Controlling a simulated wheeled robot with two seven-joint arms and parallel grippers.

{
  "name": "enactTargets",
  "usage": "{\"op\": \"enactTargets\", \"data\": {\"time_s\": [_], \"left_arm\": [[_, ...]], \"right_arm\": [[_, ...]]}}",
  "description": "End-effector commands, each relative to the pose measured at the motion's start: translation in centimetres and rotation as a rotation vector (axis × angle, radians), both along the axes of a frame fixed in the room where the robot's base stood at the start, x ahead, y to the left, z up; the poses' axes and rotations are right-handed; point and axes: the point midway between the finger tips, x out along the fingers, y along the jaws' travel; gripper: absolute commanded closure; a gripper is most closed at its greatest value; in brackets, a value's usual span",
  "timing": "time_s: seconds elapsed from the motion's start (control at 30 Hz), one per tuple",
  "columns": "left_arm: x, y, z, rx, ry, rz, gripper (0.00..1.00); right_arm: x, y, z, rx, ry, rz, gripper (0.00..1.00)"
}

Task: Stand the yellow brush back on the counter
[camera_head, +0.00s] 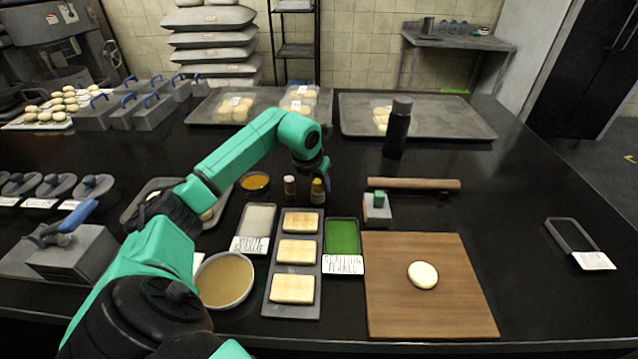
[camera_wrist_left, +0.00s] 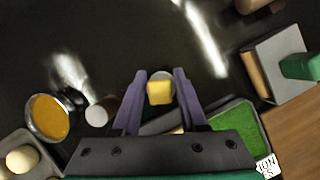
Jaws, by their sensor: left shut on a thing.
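The yellow brush (camera_head: 318,191) is near the middle of the head view, upright under my left gripper (camera_head: 314,170). In the left wrist view the yellow end of the brush (camera_wrist_left: 159,92) sits between the two purple fingers of my left gripper (camera_wrist_left: 160,76), which are shut on it. The brush's lower end is close to the black counter (camera_head: 345,170); I cannot tell whether it touches. My right gripper is not in view.
A second small brush-like item (camera_head: 289,188) with a pale top stands just left of the brush. An orange-filled bowl (camera_head: 255,181) is further left. A tray of bread slices (camera_head: 275,270), a green-filled tray (camera_head: 342,236) and a wooden board (camera_head: 440,300) lie nearer. A rolling pin (camera_head: 413,184) lies right.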

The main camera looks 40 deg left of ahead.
Motion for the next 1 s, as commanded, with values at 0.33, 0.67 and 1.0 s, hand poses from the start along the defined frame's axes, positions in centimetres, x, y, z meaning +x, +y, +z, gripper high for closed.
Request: {"op": "enactTargets", "data": {"time_s": [0.33,0.67,1.0], "left_arm": [[-0.01,0.01,-0.48,0.0,0.0,0.0,1.0],[-0.01,0.01,-0.61,0.0,0.0,0.0,1.0],[0.0,0.0,-0.6,0.0,0.0,0.0,0.23]], "right_arm": [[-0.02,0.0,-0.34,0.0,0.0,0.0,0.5],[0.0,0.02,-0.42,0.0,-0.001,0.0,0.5],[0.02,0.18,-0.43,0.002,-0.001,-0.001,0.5]]}}
